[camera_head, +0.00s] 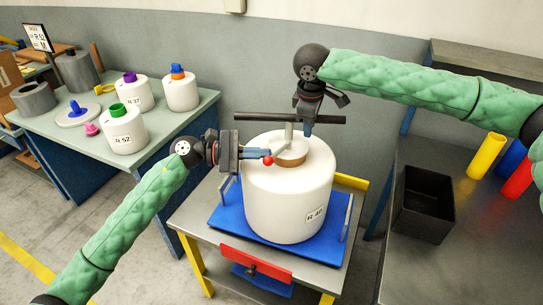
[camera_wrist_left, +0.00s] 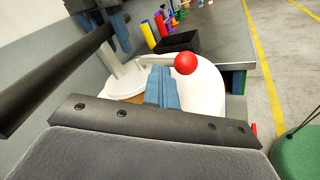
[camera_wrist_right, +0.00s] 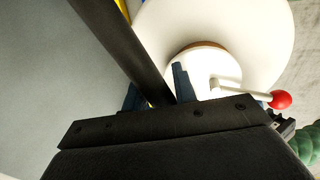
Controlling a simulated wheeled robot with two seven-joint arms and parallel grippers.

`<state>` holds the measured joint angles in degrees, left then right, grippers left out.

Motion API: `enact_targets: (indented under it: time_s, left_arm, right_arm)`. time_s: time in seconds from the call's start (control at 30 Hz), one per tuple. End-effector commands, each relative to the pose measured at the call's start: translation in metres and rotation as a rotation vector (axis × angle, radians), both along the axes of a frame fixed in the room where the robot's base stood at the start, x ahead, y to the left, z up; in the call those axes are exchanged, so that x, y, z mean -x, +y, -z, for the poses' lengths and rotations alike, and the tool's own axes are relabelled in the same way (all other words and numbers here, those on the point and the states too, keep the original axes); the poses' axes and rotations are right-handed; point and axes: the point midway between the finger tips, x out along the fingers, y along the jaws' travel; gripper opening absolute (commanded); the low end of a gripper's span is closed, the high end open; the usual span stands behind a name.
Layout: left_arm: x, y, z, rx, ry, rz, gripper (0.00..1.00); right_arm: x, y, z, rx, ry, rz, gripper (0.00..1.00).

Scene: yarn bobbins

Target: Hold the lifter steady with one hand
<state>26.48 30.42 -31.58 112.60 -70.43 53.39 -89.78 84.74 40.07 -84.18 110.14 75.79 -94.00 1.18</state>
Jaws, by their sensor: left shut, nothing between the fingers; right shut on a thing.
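The lifter has a dark crossbar (camera_head: 262,117), a pale stem and a lever with a red ball (camera_head: 268,160). It stands in the brown core top of a large white bobbin (camera_head: 290,195) with an R-40-like label. My right gripper (camera_head: 308,128) is shut on the crossbar right of the stem; the bar also shows in the right wrist view (camera_wrist_right: 125,45). My left gripper (camera_head: 266,153) is shut and empty beside the red ball. In the left wrist view its closed fingers (camera_wrist_left: 162,88) are left of the ball (camera_wrist_left: 186,63); whether they touch is unclear.
The bobbin stands on a blue base (camera_head: 225,222) on a small yellow-legged table (camera_head: 190,222). A left table (camera_head: 165,130) holds several labelled bobbins. At right, a bench holds a black bin (camera_head: 425,205) and yellow, blue and red tubes (camera_head: 486,156).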

Motion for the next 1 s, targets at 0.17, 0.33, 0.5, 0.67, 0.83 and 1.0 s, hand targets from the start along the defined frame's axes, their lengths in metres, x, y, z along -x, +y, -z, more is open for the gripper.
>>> enact_targets:
  time_s: [0.17, 0.33, 0.5, 0.67, 0.83, 1.0]
  left_arm:
    - [0.0029, -0.0028, -0.0011, 0.002, 0.000, 0.004, 0.00]
    - [0.0045, -0.0046, -0.0016, 0.002, -0.001, 0.005, 0.00]
    - [0.0061, -0.0061, -0.0021, 0.003, -0.001, 0.006, 0.00]
    - [0.0076, -0.0076, -0.0024, 0.004, -0.001, 0.007, 0.00]
    - [0.0092, -0.0090, -0.0028, 0.004, -0.001, 0.008, 0.00]
    - [0.0105, -0.0104, -0.0031, 0.004, -0.002, 0.009, 0.00]
  right_arm:
    - [-0.0007, 0.0008, -0.0010, -0.003, -0.002, 0.000, 0.00]
    - [-0.0007, 0.0011, -0.0010, -0.003, -0.002, 0.000, 0.00]
    - [-0.0006, 0.0013, -0.0007, -0.003, -0.002, 0.000, 0.00]
    - [-0.0005, 0.0013, -0.0004, -0.003, -0.002, 0.000, 0.00]
    - [-0.0003, 0.0015, 0.0000, -0.002, -0.001, 0.001, 0.00]
    - [-0.0002, 0.0016, 0.0004, -0.002, -0.001, 0.000, 0.00]
